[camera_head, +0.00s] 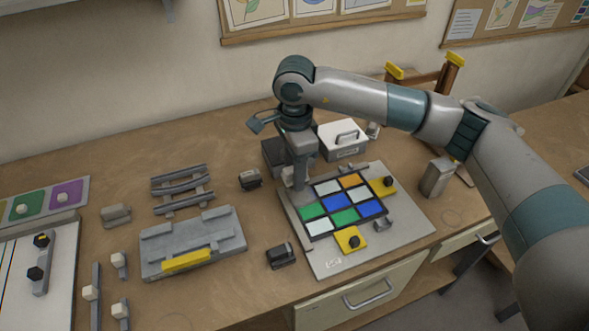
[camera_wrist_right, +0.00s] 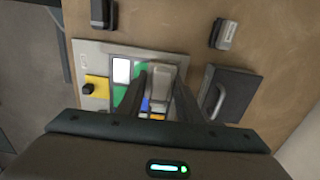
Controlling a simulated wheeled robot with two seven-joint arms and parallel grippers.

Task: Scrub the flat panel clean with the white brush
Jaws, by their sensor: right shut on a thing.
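The flat panel (camera_head: 344,222) is a dark-framed grid of white, green, blue and orange panes. It lies flat on a grey base board (camera_head: 400,236) with yellow clamps at its sides. My right gripper (camera_head: 298,172) points down at the panel's far left edge, shut on a pale block that looks like the white brush (camera_head: 288,179). In the right wrist view the brush (camera_wrist_right: 164,76) sits between the fingers of the gripper (camera_wrist_right: 161,90), over the panel (camera_wrist_right: 122,72). The brush's underside is hidden, so I cannot tell whether it touches the panel. My left gripper is not in view.
A white-lidded box (camera_head: 343,151) with a handle stands behind the board. A grey container (camera_head: 436,177) is at its right. Dark-based blocks (camera_head: 281,256) and (camera_head: 250,179) lie left of the board. A grey tray (camera_head: 215,252) and a rack (camera_head: 182,190) are further left.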

